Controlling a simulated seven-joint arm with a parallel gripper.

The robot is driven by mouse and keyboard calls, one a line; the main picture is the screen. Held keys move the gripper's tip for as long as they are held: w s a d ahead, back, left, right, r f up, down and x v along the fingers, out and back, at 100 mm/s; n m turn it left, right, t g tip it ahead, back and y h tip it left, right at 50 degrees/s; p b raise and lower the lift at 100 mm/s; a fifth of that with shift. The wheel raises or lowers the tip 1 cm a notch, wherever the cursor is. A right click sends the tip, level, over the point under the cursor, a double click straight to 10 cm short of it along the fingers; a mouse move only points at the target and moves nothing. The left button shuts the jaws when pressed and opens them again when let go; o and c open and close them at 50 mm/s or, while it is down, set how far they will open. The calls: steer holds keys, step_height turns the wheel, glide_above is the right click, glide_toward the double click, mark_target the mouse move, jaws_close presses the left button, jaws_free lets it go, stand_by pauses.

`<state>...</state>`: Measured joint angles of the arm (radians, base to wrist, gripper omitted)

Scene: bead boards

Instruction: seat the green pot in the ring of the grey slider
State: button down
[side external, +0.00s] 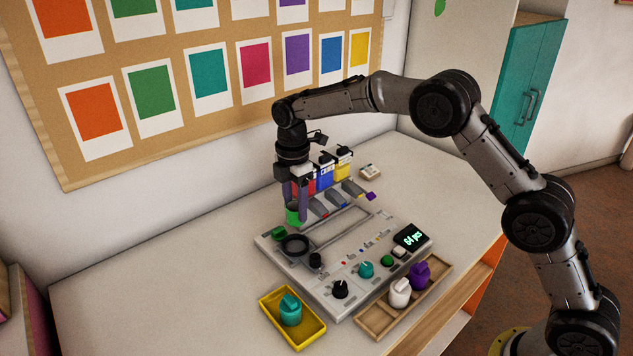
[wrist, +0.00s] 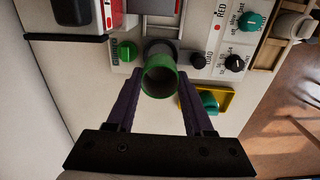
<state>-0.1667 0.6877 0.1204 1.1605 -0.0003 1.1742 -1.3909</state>
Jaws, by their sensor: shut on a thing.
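The green pot (side external: 293,214) is a small open-topped cup, held between the purple fingers of my gripper (side external: 295,204). My gripper is shut on it. In the wrist view the green pot (wrist: 160,84) shows its round mouth between the fingertips. A dark ring (side external: 295,245) lies at the left end of the grey board, just in front of and below the pot in the side view. In the wrist view the pot partly covers a dark grey round part, and I cannot tell how the ring and slider join. The pot appears apart from the ring.
The grey board (side external: 330,302) carries knobs, buttons and a lit display (side external: 412,238). Red, blue and yellow dispensers (side external: 326,172) stand behind it.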

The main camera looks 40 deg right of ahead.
steer(key=shift+s+a+f, duration=0.1)
steer(key=shift+a+f, duration=0.25)
steer(key=shift+f, duration=2.5)
steer(key=shift+f, duration=0.95)
jaws_free()
stand_by(0.5)
steer(key=shift+r, duration=3.5)
